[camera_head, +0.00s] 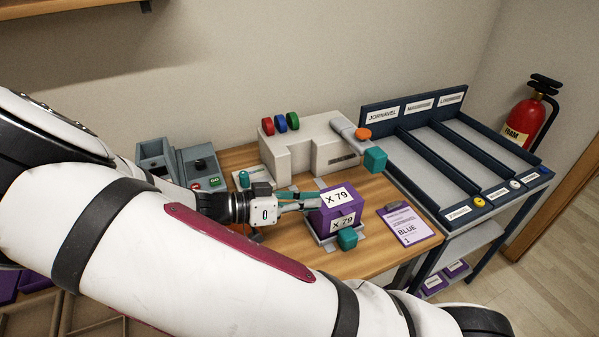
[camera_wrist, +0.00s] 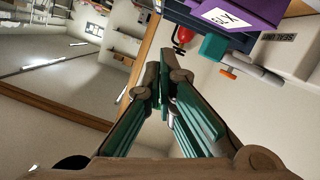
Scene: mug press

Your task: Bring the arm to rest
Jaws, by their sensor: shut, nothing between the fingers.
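My arm crosses the head view from the left, and a large white link covers the lower left. My gripper (camera_head: 312,204) has teal fingers and is shut and empty. It points right over the table, close to the left side of a purple box (camera_head: 343,222) marked X 79. I cannot tell if the fingertips touch the box. In the wrist view the shut fingers (camera_wrist: 163,82) fill the middle, and the purple box (camera_wrist: 258,12) is at the top right, apart from them.
A grey-white press (camera_head: 300,150) with coloured discs stands behind. A control box (camera_head: 205,172) is at the left. A clipboard (camera_head: 410,226) lies right of the box. A dark blue sorting rack (camera_head: 470,215) and a fire extinguisher (camera_head: 522,120) are at the right.

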